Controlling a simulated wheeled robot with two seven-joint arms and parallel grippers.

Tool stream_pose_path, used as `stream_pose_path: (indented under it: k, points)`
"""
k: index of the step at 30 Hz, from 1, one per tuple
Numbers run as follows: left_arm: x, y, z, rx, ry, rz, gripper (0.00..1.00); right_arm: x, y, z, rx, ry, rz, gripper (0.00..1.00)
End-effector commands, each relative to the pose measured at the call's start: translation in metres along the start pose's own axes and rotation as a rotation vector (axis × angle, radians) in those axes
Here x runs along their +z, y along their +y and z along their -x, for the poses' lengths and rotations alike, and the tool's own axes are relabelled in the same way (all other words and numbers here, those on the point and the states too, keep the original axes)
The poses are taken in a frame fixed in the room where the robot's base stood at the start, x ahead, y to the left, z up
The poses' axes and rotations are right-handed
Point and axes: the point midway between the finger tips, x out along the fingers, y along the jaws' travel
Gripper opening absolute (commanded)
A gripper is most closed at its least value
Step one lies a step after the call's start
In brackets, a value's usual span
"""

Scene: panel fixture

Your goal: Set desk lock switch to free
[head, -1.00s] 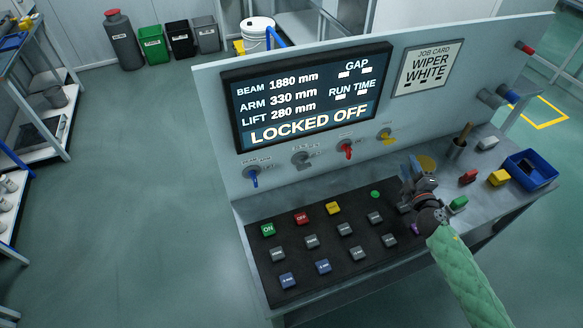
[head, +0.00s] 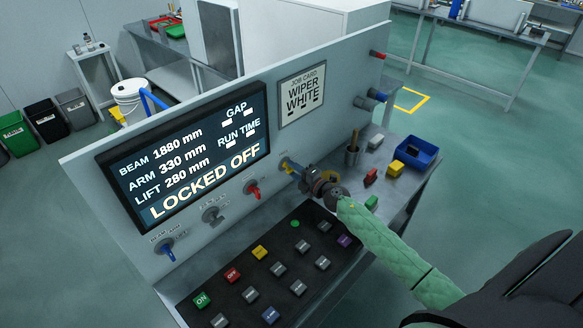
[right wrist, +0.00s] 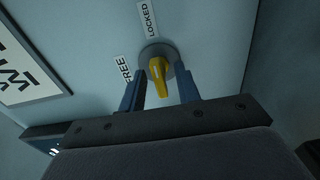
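The desk lock switch is a yellow lever on a round grey base on the upright panel. It shows in the right wrist view (right wrist: 158,72) and partly in the head view (head: 286,163). Labels LOCKED (right wrist: 147,19) and FREE (right wrist: 125,69) sit beside it; the lever's upper end lies toward LOCKED. The screen (head: 190,160) reads LOCKED OFF. My right gripper (head: 299,172) is at the switch. Its fingers (right wrist: 160,88) are open, one on each side of the lever, with gaps visible. My left gripper is not in view.
A red switch (head: 252,189), a grey switch (head: 212,216) and a blue switch (head: 167,248) line the panel to the left. A button board (head: 285,262) lies below.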

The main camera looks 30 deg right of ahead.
Motion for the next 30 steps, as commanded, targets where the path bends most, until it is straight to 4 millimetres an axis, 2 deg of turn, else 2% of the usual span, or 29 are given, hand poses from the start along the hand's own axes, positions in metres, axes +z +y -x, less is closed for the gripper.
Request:
stream_pose_path:
  k: [6,14,19,30]
  points:
    - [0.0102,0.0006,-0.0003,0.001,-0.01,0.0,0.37,-0.0001,0.0003,-0.0106,0.0,0.0,0.0,0.33]
    - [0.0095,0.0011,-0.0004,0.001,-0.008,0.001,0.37,-0.0002,-0.0002,-0.0109,0.0,0.0,0.0,0.33]
    - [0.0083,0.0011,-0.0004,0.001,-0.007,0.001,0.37,-0.0001,-0.0002,-0.0108,0.0,0.0,0.0,0.0]
    - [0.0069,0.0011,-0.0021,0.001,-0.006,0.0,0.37,0.0001,-0.0009,-0.0105,-0.001,0.0,0.036,0.0]
